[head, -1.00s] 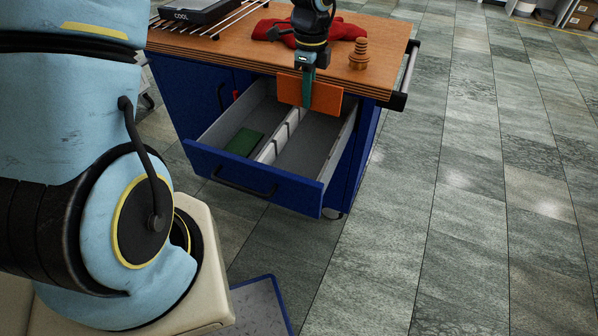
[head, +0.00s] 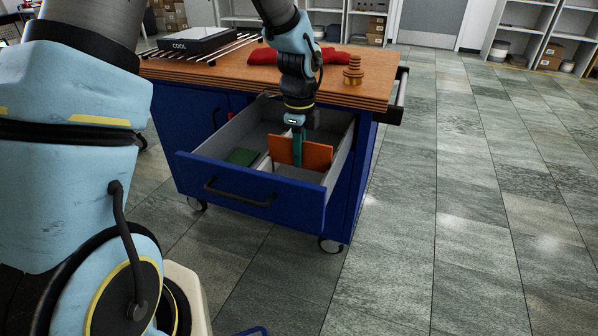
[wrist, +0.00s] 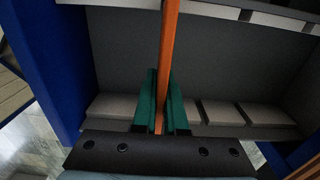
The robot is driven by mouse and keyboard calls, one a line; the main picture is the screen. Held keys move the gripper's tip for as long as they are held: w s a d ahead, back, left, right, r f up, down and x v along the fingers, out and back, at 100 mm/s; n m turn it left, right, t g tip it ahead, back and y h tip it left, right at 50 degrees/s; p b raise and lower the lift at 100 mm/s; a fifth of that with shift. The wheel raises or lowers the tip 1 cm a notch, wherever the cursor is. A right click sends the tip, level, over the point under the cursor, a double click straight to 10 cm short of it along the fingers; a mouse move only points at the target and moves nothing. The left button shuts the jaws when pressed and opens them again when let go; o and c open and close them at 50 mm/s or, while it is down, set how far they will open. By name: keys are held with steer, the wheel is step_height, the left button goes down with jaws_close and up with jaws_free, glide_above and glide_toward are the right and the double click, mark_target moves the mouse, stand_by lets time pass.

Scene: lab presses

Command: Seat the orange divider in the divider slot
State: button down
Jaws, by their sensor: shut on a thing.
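The orange divider (head: 318,156) is a thin flat plate held upright in the right-hand part of the open drawer (head: 240,183). My gripper (head: 298,148) points down and is shut on it. In the wrist view the divider (wrist: 169,50) runs edge-on between my green fingers (wrist: 160,115). A light notched rail (wrist: 222,112) lies along the drawer wall near the fingertips, and a white notched partition (wrist: 265,18) lies at the far end. The fingers and divider hide part of the rail, so I cannot tell whether the divider's edges are in a slot.
A green block (head: 242,156) lies in the drawer's left part. On the wooden top (head: 200,72) are a red cloth (head: 262,57), a stacked brown piece (head: 353,71) and a black-and-white device (head: 197,40) on a rod rack. Floor to the right is clear.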

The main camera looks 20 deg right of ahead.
steer(key=shift+f, duration=2)
steer(key=c, duration=1)
jaws_free()
steer(key=shift+f, duration=0.15)
steer(key=shift+o, duration=0.2)
step_height(320, 180, up, 12)
steer(key=shift+r+p, duration=0.15)
steer(key=shift+p, duration=0.2)
